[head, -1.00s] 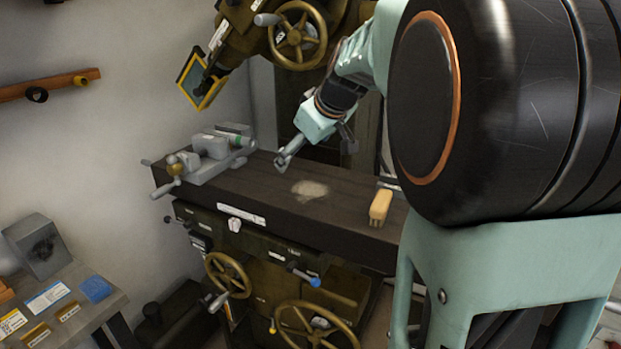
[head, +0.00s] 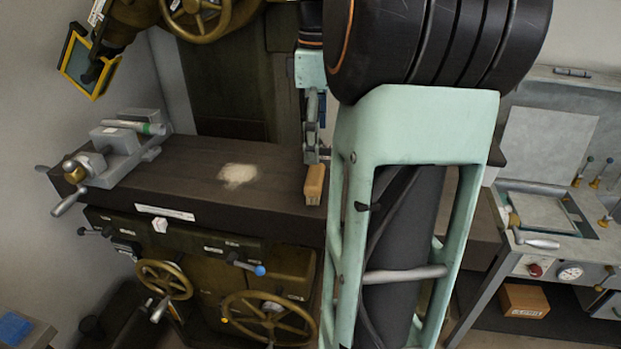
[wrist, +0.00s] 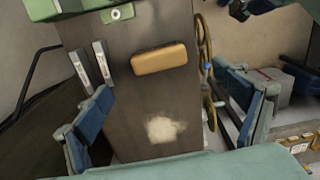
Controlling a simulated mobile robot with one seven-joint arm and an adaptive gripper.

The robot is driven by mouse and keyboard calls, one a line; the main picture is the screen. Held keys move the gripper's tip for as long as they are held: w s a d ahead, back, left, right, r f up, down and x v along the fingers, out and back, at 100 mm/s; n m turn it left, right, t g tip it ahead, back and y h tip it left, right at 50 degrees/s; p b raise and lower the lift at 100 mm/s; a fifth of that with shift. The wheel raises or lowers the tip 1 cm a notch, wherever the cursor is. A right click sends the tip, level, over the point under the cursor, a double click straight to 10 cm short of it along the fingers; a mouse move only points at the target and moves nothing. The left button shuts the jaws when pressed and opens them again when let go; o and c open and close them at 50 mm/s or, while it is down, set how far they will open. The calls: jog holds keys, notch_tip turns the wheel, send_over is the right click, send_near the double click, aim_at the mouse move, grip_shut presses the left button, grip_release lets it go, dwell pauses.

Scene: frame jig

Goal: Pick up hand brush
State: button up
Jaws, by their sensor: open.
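The hand brush (head: 314,184), with a tan wooden back, lies on the dark machine table (head: 190,200) near its front edge, close beside my arm column in the head view. In the wrist view the brush (wrist: 158,58) lies crosswise above the middle of the picture, fully visible. My gripper (head: 313,140) is just behind and above the brush in the head view, partly hidden by my own arm. In the wrist view my gripper (wrist: 168,118) has its blue-padded fingers wide apart, with nothing between them and the brush beyond. The height gap is hard to judge.
A pale dust pile (head: 238,175) lies on the machine table, left of the brush. A grey vise (head: 120,150) stands at the table's left end. Two flat metal bars (wrist: 103,62) lie near the brush. Handwheels (head: 270,318) stick out below the table.

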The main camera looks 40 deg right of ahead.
aim_at(315, 174)
notch_tip(315, 174, down, 4)
jog(key=shift+s+f, duration=0.1)
jog(key=shift+w+f+p, duration=0.15)
jog(key=shift+f, duration=1.4)
jog(key=shift+w+f+p, duration=0.1)
jog(key=shift+f+p, duration=0.05)
jog(key=shift+f, duration=1.4)
jog(key=shift+c, duration=0.2)
jog(key=c, duration=1.3)
